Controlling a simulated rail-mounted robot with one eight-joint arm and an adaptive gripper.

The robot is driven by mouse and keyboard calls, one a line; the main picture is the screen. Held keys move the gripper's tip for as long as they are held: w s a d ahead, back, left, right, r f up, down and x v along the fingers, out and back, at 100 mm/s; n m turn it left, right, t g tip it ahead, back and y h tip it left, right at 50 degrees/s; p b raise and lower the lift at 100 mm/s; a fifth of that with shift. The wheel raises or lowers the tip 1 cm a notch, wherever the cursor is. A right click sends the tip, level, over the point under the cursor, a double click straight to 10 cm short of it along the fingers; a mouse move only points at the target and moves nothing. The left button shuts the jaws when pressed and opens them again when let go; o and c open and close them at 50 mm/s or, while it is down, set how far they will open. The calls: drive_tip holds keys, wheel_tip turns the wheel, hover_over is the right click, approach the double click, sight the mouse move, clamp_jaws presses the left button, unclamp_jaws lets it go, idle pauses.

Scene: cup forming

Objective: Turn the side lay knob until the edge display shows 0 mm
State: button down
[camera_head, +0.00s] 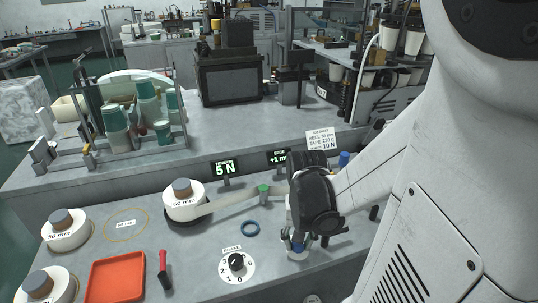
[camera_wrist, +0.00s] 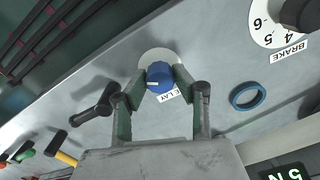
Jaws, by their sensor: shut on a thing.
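The side lay knob (camera_wrist: 159,76) is blue with a white mark, on a pale round dial plate beside a partly hidden "E LAY" label. My gripper (camera_wrist: 158,80) has its two fingers on either side of the knob and is shut on it. In the head view my gripper (camera_head: 298,240) points down at the panel's front, right of the brake dial, and mostly covers the knob. The edge display (camera_head: 277,157) shows green "+1 m"; its right end is hidden behind my arm.
The tension display (camera_head: 225,169) reads 5 N. The brake dial (camera_head: 236,262) and a blue ring (camera_head: 250,228) lie left of my gripper. A black lever handle (camera_wrist: 98,104) is close to my left finger in the wrist view. A 60 mm roll (camera_head: 184,204) stands further left.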

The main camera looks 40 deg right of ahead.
drive_tip(key=c, duration=2.5)
unclamp_jaws()
drive_tip(key=n, duration=0.4)
drive_tip(key=shift+a+n+b, duration=0.1)
drive_tip(key=shift+n+b, duration=0.2)
drive_tip(key=shift+n, duration=1.6)
drive_tip(key=shift+n, duration=0.3)
drive_tip(key=o, duration=1.1)
drive_tip(key=shift+d, duration=0.2)
drive_tip(key=shift+o, duration=0.2)
drive_tip(key=shift+s+a, duration=0.1)
